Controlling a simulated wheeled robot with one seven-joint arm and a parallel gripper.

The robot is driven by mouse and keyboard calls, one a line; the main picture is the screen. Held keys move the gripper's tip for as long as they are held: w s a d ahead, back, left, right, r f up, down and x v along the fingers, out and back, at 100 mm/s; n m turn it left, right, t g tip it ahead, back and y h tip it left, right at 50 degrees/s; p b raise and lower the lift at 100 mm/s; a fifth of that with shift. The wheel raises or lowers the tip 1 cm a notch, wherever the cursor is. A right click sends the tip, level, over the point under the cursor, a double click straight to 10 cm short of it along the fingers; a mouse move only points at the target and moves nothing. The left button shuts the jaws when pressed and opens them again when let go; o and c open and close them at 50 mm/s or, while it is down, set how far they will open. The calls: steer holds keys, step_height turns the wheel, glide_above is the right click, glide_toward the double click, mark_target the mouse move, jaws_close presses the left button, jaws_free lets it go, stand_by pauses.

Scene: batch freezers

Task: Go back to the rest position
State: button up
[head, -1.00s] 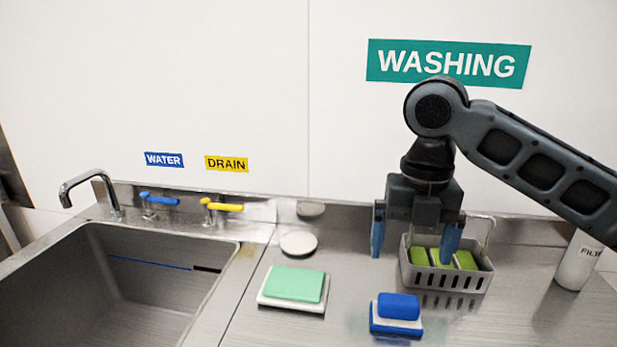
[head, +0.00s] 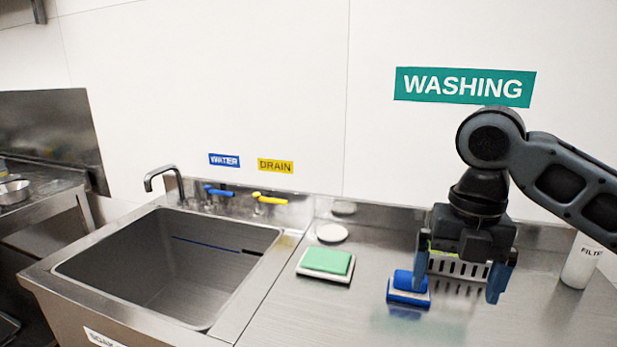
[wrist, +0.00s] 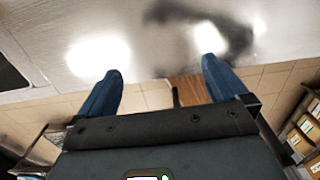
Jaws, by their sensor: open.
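My gripper (head: 458,278) is open and empty, its blue fingers spread apart and pointing down in the head view. It is in front of the grey basket (head: 458,268) and hides much of it. In the wrist view my gripper (wrist: 160,85) has nothing between its fingers. Beyond the fingertips lie the steel counter edge (wrist: 150,85) and the tiled floor (wrist: 60,112).
The steel sink (head: 180,265) is at left, with a faucet (head: 165,178). A green sponge (head: 327,261), a blue sponge (head: 408,281) and a round white disc (head: 332,233) are on the counter. A white bottle (head: 582,262) stands at far right.

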steer(key=s+a+f+m+t+y, duration=0.25)
steer(key=a+m+t+y, duration=0.45)
steer(key=a, duration=0.5)
steer(key=s+a+f+m+t+y, duration=0.1)
steer(key=a+f+m+t+y, duration=0.25)
steer(key=a+m, duration=0.75)
steer(key=s+d+f+m+t+h, duration=0.2)
steer(key=s+d+f+m+h, duration=0.3)
steer(key=s, duration=0.3)
steer(key=s+d+f+m+t+h, duration=0.2)
steer(key=s+d+f+m, duration=0.2)
steer(key=s+d+m, duration=0.4)
steer(key=s+d+r+h, duration=0.1)
steer(key=s+d, duration=0.2)
steer(key=s, duration=0.3)
steer(key=s+d+r+m+h, duration=0.1)
steer(key=s+d, duration=0.2)
steer(key=s, duration=0.4)
steer(key=s+d+r+h, duration=0.1)
steer(key=s+d, duration=0.3)
steer(key=s, duration=0.3)
steer(key=shift+h, duration=0.35)
steer(key=shift+s+r, duration=0.1)
